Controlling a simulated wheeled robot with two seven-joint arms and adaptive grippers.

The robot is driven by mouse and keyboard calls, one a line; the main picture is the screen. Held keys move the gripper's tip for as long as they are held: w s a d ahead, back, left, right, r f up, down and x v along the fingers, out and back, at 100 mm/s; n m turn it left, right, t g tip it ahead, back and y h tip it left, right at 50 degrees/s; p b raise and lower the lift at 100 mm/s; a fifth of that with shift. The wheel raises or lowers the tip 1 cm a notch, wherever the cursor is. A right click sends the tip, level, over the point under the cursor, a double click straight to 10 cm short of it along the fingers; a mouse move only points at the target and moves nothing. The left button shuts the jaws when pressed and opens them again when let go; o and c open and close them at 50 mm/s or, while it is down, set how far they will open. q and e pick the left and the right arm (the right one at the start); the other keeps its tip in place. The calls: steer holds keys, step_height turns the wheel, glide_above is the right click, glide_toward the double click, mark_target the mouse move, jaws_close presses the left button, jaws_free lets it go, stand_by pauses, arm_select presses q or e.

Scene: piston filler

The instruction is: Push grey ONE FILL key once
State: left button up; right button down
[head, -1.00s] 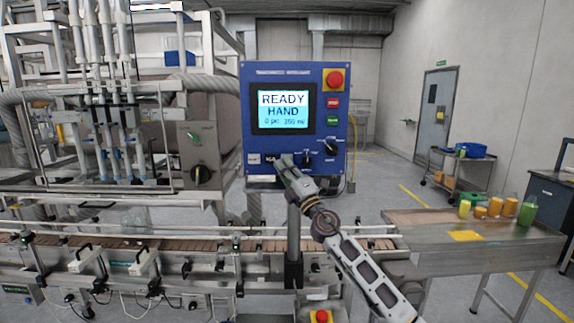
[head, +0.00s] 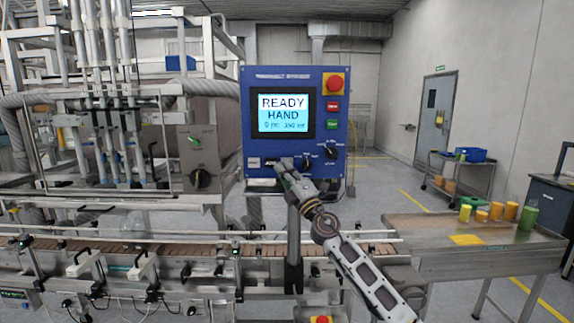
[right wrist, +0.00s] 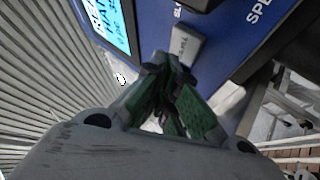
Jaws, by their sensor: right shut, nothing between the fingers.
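The blue control panel (head: 335,115) carries a lit screen (head: 283,113) reading READY HAND. A light grey key (head: 253,162) is at the panel's lower left, its label too small to read. A dark key or label (head: 270,162) sits between it and my right gripper (head: 281,165), which is in front of the lower edge. In the right wrist view a grey key (right wrist: 186,45) stands just beyond the shut, empty fingertips (right wrist: 168,70). Its label is unreadable, and I cannot tell whether they touch. My left gripper is out of view.
Black knobs (head: 331,152) are right of my gripper, below the red and green buttons (head: 332,124). A red emergency stop (head: 335,83) is at the top right. A conveyor (head: 190,252) runs below. A steel table (head: 430,222) with juice cups stands at right.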

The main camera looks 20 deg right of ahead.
stand_by(0.6)
steer(key=shift+w+d+b, duration=0.1)
steer(key=shift+w+b, duration=0.25)
stand_by(0.5)
